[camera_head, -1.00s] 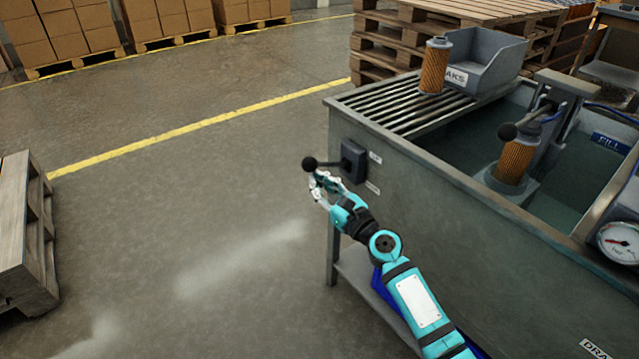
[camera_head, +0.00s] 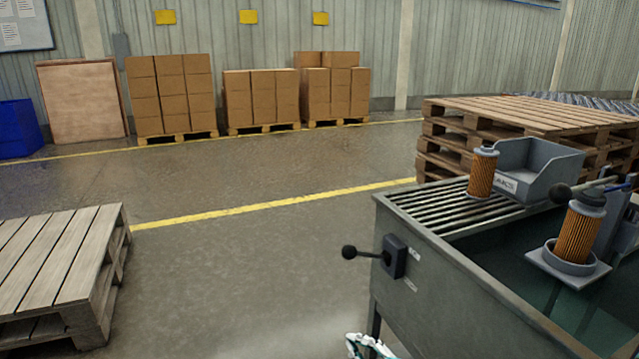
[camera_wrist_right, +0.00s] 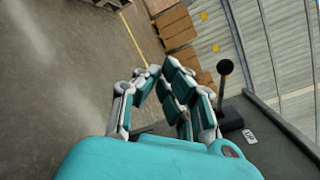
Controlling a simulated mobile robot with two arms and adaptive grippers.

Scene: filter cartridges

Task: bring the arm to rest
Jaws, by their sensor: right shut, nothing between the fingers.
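My right gripper (camera_head: 368,347) is at the bottom edge of the head view, below the black lever knob (camera_head: 349,252) and apart from it. Only its pale finger part shows there; the rest of the arm is out of frame. In the right wrist view my right gripper (camera_wrist_right: 157,74) shows its teal and grey fingers brought together at the tips, with nothing held. The lever knob (camera_wrist_right: 225,67) is to the right of the fingers in that view, not touching them. My left gripper is in neither view.
The metal tank (camera_head: 455,290) stands at right. One orange cartridge (camera_head: 482,174) is on its slatted rack beside a grey bin (camera_head: 540,172); another (camera_head: 580,232) stands in a cup over the liquid. A wooden pallet (camera_head: 60,262) lies at left. The floor between is clear.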

